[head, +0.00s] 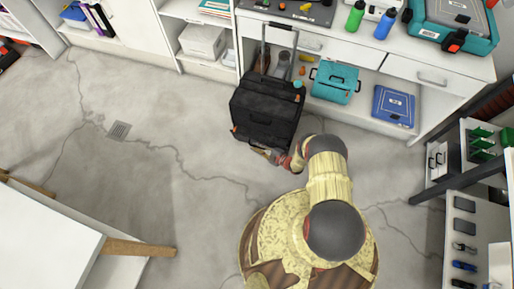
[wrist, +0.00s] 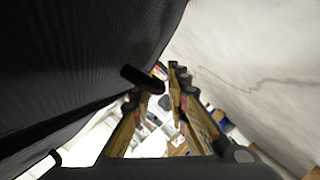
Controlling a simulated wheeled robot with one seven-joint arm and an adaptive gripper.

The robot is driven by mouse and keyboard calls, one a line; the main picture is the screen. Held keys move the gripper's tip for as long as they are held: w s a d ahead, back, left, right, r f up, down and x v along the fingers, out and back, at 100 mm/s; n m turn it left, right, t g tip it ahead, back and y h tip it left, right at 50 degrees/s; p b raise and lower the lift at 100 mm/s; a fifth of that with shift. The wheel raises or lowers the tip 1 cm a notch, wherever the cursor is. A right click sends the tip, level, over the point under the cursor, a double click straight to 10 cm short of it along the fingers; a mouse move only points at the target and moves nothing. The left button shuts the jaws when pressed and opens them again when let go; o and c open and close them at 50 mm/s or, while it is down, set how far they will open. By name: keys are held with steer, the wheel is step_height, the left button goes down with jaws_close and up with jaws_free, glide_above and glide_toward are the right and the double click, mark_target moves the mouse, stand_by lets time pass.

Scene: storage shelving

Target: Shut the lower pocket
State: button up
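The black suitcase (head: 264,108) stands upright on the floor, its handle extended, in front of the white cabinet. Its dark fabric (wrist: 75,60) fills the left of the wrist view. A dark pull tab (wrist: 142,79) sticks out from the fabric, close to the left fingertip. My gripper (head: 266,152) is low at the suitcase's front face. In the wrist view, my gripper's fingers (wrist: 160,90) are apart, with a gap between them and nothing clearly held. I cannot tell whether a finger touches the tab. The lower pocket's edge and how far it is open cannot be made out.
A teal bag (head: 336,83) and a blue case (head: 393,105) sit on the cabinet's low shelf to the right. A white table (head: 45,240) stands at the lower left. A rack (head: 466,235) stands at the right. The floor left of the suitcase is clear.

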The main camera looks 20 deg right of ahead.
jaws_close()
stand_by(0.8)
